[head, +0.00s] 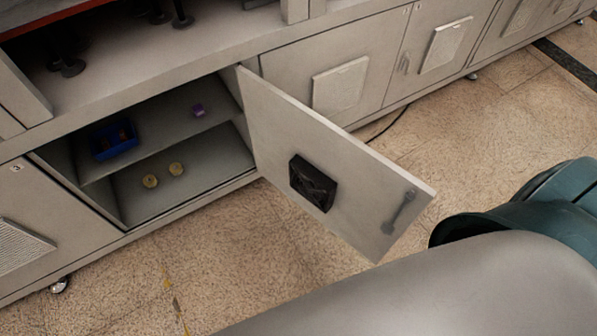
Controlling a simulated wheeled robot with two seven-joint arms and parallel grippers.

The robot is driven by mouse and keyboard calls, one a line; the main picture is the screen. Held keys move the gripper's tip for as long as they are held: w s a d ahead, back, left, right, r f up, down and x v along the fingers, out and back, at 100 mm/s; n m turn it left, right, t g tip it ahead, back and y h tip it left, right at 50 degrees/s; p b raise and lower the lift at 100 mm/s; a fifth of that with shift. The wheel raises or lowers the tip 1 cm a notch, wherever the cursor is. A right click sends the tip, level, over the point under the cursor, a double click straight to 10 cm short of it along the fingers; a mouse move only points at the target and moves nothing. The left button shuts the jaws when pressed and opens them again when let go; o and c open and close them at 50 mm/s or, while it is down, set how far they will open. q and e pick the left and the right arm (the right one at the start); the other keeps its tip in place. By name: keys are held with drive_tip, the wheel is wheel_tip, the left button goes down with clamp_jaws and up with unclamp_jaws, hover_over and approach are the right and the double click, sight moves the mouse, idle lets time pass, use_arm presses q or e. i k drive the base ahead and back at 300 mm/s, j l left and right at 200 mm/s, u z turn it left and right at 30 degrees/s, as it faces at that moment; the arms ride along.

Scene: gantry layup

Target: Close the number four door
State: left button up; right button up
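A light grey cabinet door (285,130) stands wide open, swung out over the floor from the right side of its compartment (215,148). Its inner face shows, with a black square vent unit (313,183) and a dark grey latch handle (398,212) near its free edge. No number is readable on this door; its outer face is hidden. The closed door to its left (22,210) carries the number 3. Neither of my grippers is in view.
More closed doors (350,60) continue right. A black cable (388,124) lies behind the door. Speckled floor (225,245) in front is clear.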

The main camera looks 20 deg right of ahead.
sight(364, 189)
drive_tip(key=k+l+u, duration=0.1)
drive_tip(key=l+u, duration=0.15)
drive_tip(key=k+l+u, duration=0.2)
drive_tip(key=l, duration=0.25)
drive_tip(key=l+u, duration=0.25)
drive_tip(key=k+l+u, duration=0.25)
drive_tip(key=l, duration=0.15)
drive_tip(key=k+l, duration=0.35)
drive_tip(key=l, duration=0.25)
drive_tip(key=k+l+u, duration=0.15)
drive_tip(key=k+l, duration=0.25)
drive_tip(key=l, duration=0.2)
drive_tip(key=k+l, duration=0.4)
drive_tip(key=l, duration=0.15)
drive_tip(key=k+l+u, duration=0.1)
drive_tip(key=k+l, duration=0.3)
drive_tip(key=l, duration=0.15)
